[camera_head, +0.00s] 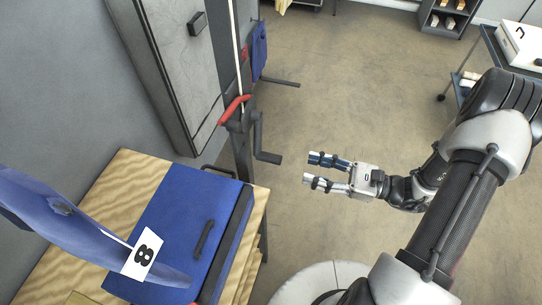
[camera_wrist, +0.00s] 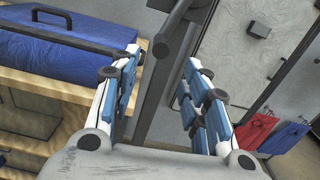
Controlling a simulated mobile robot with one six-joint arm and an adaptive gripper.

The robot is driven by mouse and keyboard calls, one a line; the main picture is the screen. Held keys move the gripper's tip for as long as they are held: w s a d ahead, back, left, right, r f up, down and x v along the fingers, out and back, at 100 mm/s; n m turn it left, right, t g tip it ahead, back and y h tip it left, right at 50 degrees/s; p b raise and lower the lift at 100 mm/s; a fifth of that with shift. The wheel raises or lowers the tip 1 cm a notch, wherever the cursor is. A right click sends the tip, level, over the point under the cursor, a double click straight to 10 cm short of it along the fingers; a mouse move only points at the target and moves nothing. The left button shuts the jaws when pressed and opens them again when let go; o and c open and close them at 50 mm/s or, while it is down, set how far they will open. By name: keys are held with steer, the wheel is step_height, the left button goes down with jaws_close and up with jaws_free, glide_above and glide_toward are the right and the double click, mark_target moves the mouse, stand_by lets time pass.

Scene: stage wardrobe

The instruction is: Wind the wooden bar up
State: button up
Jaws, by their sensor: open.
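A dark hand crank (camera_head: 257,135) with a short grip (camera_head: 268,157) sticks out from a dark upright post (camera_head: 242,155) beside the wall panel. A pale cord (camera_head: 236,40) runs up along the post, and a red piece (camera_head: 234,108) sits just above the crank. My gripper (camera_head: 310,169) is open and empty, to the right of the crank grip and apart from it in the head view. In the wrist view, the post (camera_wrist: 152,100) shows between the two open fingers (camera_wrist: 162,62). I cannot make out the wooden bar in either view.
A blue case (camera_head: 180,215) lies on a wooden table (camera_head: 125,180) left of the post. A blue hanging piece with a number 8 tag (camera_head: 142,255) is in front. Red (camera_wrist: 254,133) and blue (camera_wrist: 284,137) cloths hang at right in the wrist view. The floor (camera_head: 345,100) beyond my gripper is clear.

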mark_target(261, 156)
steer(key=b+x, duration=0.1)
steer(key=x, duration=1.1)
steer(key=shift+w+a+b, duration=0.15)
steer(key=shift+a+b, duration=0.05)
steer(key=shift+b, duration=0.2)
steer(key=shift+c, duration=0.6)
jaws_close()
